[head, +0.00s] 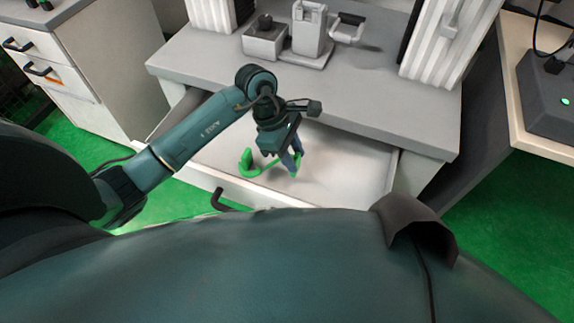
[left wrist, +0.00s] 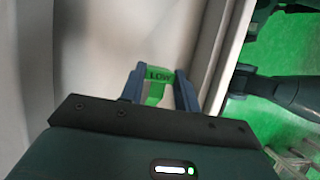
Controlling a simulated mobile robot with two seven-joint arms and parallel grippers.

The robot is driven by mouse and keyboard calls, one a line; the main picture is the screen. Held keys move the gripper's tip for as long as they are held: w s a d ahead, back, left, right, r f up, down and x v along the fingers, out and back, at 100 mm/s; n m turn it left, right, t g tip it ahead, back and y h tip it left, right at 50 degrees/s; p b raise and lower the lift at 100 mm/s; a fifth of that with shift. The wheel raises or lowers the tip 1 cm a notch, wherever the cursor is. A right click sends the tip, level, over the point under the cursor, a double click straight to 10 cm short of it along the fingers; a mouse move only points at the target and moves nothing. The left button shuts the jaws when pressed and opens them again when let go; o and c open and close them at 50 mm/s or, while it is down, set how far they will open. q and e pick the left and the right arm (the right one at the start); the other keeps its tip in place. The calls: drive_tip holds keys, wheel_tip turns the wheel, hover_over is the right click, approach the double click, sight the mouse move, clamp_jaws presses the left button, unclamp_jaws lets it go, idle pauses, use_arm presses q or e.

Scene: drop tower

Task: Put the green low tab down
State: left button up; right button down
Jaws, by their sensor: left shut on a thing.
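The green low tab (head: 247,163) is a bright green, hooked piece over the open drawer below the grey table. I cannot tell whether the tab touches the drawer floor. My right gripper is not in view.
The pale drawer (head: 345,180) looks otherwise empty, with a dark handle (head: 220,201) on its front. On the grey table (head: 215,58) above stands a grey fixture (head: 309,32) between white ribbed columns. A white cabinet (head: 90,60) is at the left.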

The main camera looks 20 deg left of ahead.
use_arm(q)
drive_tip(key=shift+f+b, duration=0.45)
drive_tip(key=shift+f, duration=1.9)
drive_tip(key=shift+f, duration=0.2)
drive_tip(key=o, duration=0.9)
drive_tip(key=shift+o, duration=0.2)
drive_tip(key=shift+r, duration=0.15)
